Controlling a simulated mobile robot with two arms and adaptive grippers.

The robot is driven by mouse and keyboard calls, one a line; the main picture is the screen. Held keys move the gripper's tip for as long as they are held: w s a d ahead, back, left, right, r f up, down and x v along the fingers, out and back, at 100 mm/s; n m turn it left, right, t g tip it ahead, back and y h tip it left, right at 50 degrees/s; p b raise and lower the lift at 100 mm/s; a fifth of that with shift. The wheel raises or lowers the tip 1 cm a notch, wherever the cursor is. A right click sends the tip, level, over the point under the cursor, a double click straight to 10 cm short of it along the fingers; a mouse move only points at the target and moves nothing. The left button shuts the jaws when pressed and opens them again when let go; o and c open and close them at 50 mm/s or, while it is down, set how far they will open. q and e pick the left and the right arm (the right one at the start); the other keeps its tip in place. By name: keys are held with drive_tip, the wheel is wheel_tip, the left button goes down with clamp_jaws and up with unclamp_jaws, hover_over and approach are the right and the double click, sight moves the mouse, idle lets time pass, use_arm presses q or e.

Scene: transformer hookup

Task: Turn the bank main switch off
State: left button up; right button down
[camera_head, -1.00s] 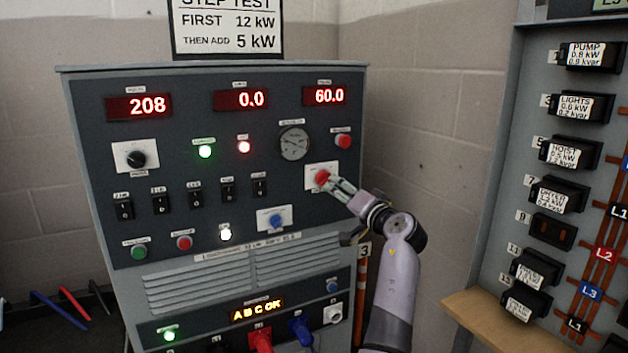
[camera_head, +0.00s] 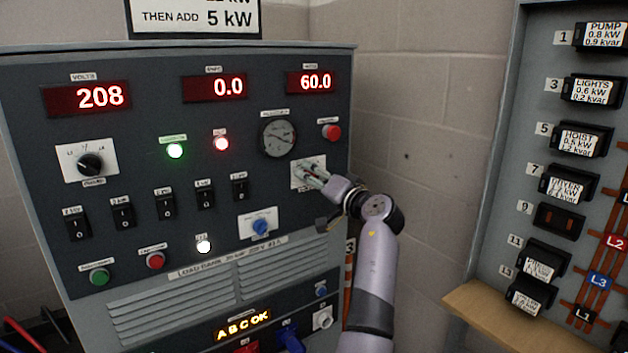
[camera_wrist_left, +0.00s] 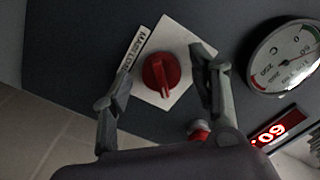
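The bank main switch (camera_wrist_left: 161,76) is a red rotary knob on a white square plate (camera_wrist_left: 182,40), with a label beside it. In the head view the plate (camera_head: 299,186) is at the right of the dark load bank panel, and my gripper covers the knob. My left gripper (camera_head: 309,172) is in front of the switch. In the left wrist view its two fingers stand apart on either side of the knob, with visible gaps, so it is open and empty. I cannot tell how deep the fingertips reach. My right gripper is not in view.
A gauge (camera_head: 278,138) and a red button (camera_head: 331,132) sit above the switch. A blue knob (camera_head: 260,227) and several black rocker switches (camera_head: 165,205) lie left. A breaker panel (camera_head: 497,190) with a wooden ledge (camera_head: 520,322) stands right.

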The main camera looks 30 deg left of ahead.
use_arm(q)
drive_tip(key=c, duration=1.1)
drive_tip(key=shift+c, duration=0.2)
